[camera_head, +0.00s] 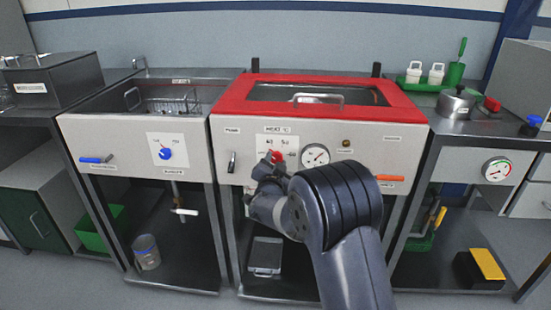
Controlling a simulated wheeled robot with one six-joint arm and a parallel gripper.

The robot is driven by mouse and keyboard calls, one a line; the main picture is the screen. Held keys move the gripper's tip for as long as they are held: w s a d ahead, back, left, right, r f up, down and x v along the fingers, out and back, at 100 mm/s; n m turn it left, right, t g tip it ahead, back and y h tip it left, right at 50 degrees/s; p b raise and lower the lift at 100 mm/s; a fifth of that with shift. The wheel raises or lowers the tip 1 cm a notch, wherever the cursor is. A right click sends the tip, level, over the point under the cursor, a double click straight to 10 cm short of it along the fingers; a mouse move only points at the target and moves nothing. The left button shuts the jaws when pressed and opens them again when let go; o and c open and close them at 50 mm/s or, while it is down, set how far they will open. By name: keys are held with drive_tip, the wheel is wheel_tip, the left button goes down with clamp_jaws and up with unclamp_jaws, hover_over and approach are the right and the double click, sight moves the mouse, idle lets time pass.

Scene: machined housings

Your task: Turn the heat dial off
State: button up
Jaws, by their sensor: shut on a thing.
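The red heat dial (277,157) is on the front panel of the red-topped unit, under a label reading HEAT °C. My gripper (268,168) is at the dial from the front and is shut on it. My gripper and wrist hide part of the dial and the lower part of its scale, so I cannot tell which mark it points to. A round white gauge (315,155) sits just right of the dial.
A black switch (231,162) is left of the dial and an orange handle (390,178) is to the right. The neighbouring left unit has a blue dial (165,153) and a blue handle (97,159). A metal pot (455,103) stands on the right counter.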

drive_tip(key=n+p, duration=0.1)
drive_tip(key=n, duration=0.2)
drive_tip(key=shift+r+n+p, duration=0.1)
drive_tip(key=shift+n+p, duration=0.2)
drive_tip(key=shift+p, duration=0.05)
drive_tip(key=shift+n+p, duration=0.75)
drive_tip(key=shift+n, duration=0.95)
drive_tip(key=o, duration=1)
drive_tip(key=s, duration=1)
drive_tip(key=shift+s+a, duration=0.15)
drive_tip(key=shift+s, duration=0.25)
